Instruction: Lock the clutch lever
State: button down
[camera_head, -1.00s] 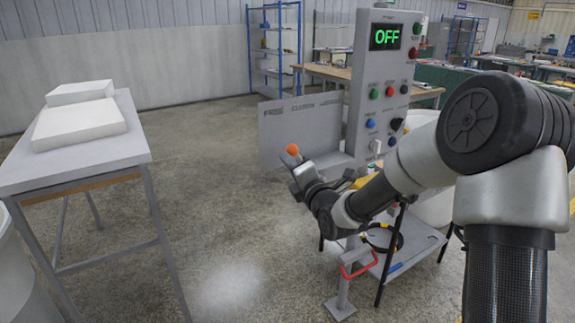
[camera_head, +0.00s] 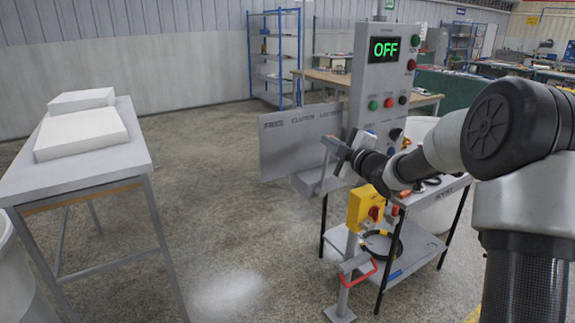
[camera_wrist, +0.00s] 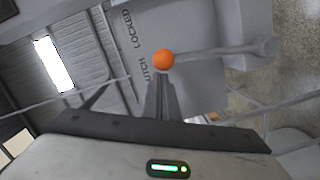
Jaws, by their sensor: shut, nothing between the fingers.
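The clutch lever (camera_wrist: 225,51) is a grey arm with an orange ball knob (camera_wrist: 163,59) at its end. In the wrist view it runs from the ball to a rounded pivot at the right. The ball lies beside the label plate, near the gap between the words CLUTCH and LOCKED. My gripper (camera_wrist: 158,82) is shut and empty, its fingertips close to the ball; I cannot tell whether they touch.
The grey control panel (camera_head: 355,105) with a green OFF display stands just behind my gripper. A table with white blocks (camera_head: 80,136) stands left, with open floor between.

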jog(key=w+d+f+m+g+p, duration=0.1)
jog(key=w+d+m+p, duration=0.3)
jog(key=d, duration=0.4)
jog(key=shift+w+d+f+m+p, duration=0.25)
jog(key=shift+w+f+m+p, duration=0.25)
jog(key=shift+w+f, duration=0.35)
